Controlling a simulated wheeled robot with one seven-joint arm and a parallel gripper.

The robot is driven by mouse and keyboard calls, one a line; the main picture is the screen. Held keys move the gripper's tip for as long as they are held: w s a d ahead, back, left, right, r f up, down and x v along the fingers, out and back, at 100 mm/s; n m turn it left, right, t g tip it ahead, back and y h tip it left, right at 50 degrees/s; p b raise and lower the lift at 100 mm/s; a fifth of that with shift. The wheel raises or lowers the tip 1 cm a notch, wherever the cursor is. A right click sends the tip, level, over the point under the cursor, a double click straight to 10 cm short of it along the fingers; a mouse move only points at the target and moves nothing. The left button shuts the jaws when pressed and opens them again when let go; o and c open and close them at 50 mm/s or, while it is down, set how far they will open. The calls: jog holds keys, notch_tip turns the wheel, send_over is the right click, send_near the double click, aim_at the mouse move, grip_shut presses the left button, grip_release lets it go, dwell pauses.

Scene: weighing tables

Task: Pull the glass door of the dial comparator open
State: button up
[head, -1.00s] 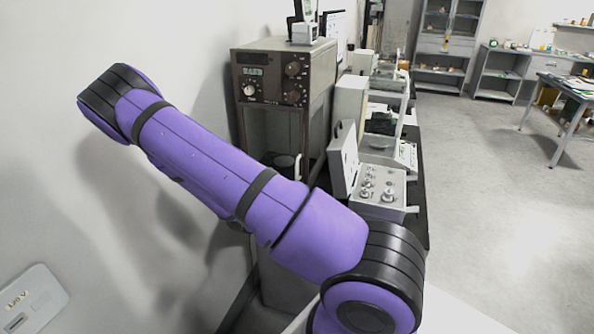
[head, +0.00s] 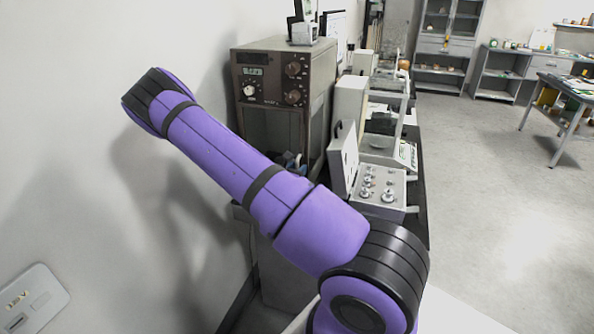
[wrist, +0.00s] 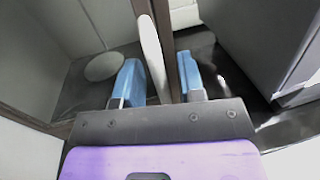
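The dial comparator (head: 277,85) is a brown-grey cabinet with a small display and knobs, standing left of centre in the head view. Its glass front is below the panel, partly hidden by my arm. In the wrist view the glass door (wrist: 60,60) fills the left, with a dark brown frame edge and a pale upright handle (wrist: 151,55). My gripper (wrist: 158,80) has blue fingers set apart, one on each side of the handle's lower part; no firm grip shows. The fingers show small in the head view (head: 290,162). The door looks shut.
An open case of metal weights (head: 378,188) stands right of the comparator on the bench. Other instruments stand behind it. The wall is close on the left. The floor (head: 490,190) at right is clear.

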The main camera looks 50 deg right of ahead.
grip_shut()
jog(key=shift+a, duration=0.1)
jog(key=w+a+m+g+y, duration=0.1)
jog(key=w+a+m+g, duration=0.2)
jog(key=a+m+g, duration=0.4)
jog(key=shift+a+m+g+y, duration=0.3)
jog(key=shift+a+g, duration=2)
jog(key=shift+a, duration=3)
